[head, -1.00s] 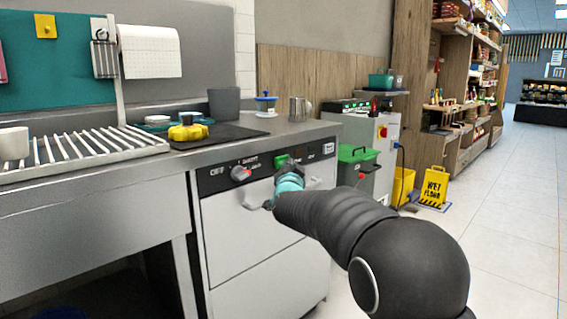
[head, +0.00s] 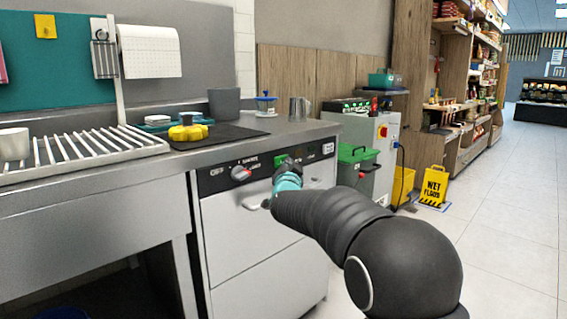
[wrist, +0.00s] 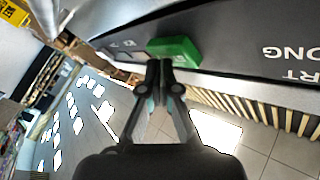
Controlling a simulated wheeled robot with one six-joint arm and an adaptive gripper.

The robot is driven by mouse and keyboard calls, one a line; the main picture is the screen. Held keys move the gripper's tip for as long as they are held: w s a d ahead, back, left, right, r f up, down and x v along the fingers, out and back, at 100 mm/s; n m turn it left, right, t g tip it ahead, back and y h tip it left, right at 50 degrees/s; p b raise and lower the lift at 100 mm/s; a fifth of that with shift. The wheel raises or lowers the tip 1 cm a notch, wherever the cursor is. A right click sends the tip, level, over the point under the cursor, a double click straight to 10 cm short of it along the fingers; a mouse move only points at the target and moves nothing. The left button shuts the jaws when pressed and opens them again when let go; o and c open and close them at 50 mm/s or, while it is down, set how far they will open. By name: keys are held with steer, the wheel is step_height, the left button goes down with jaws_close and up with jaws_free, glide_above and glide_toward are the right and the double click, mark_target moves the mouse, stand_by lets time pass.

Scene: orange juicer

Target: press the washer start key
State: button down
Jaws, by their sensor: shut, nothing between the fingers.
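The washer (head: 255,235) is a light grey front-loading machine under the steel counter, with a dark control panel (head: 222,178) along its top. The green start key (head: 281,160) sits right of the knob, partly hidden by my gripper in the head view. In the wrist view the green key (wrist: 174,50) is large, just beyond my fingertips. My gripper (wrist: 161,66) is shut and empty, its tips at or very near the key's edge. I cannot tell whether they touch it.
A washer handle (head: 253,203) juts out below the panel. On the counter stand a yellow item (head: 188,132), a grey container (head: 224,104) and a metal jug (head: 299,108). A yellow wet-floor sign (head: 433,186) stands right, with open floor beyond.

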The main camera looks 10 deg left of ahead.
steer(key=shift+w+a, duration=0.1)
steer(key=shift+a, duration=0.05)
stand_by(0.5)
steer(key=shift+s+d+b, duration=0.6)
steer(key=shift+d+b, duration=0.15)
steer(key=shift+b, duration=0.05)
steer(key=shift+s+d+b, duration=0.8)
steer(key=shift+d+b, duration=0.2)
steer(key=shift+b, duration=0.05)
steer(key=shift+s+d+b, duration=0.75)
steer(key=shift+d+b, duration=0.25)
steer(key=shift+b, duration=0.05)
